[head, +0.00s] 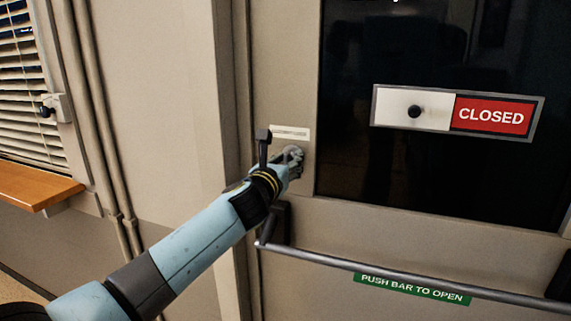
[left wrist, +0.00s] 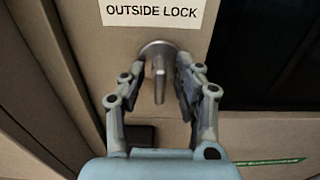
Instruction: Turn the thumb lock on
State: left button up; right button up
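The thumb lock (left wrist: 159,86) shows in the left wrist view as a round metal plate with a narrow turn piece standing about upright. My left gripper (left wrist: 163,84) is open, with one finger on each side of the turn piece. A gap shows between the turn piece and both fingers; depth contact cannot be told. In the head view my left gripper (head: 291,160) is at the door's left edge, just below the label, and hides the lock. My right gripper is not in view.
A push bar (head: 400,275) crosses the door below the gripper, with a green "PUSH BAR TO OPEN" sign (head: 411,288). A "CLOSED" slider sign (head: 457,114) is on the dark glass. A wooden ledge (head: 35,188) and blinds (head: 25,90) are at the left.

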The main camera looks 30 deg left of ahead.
pick_arm(q)
jog(key=shift+c, duration=0.4)
grip_shut()
jog(key=m+p, duration=0.2)
jog(key=m, duration=0.1)
jog(key=shift+r, duration=0.15)
jog(key=m+p, duration=0.1)
jog(key=m, duration=0.2)
jog(key=shift+f, duration=0.2)
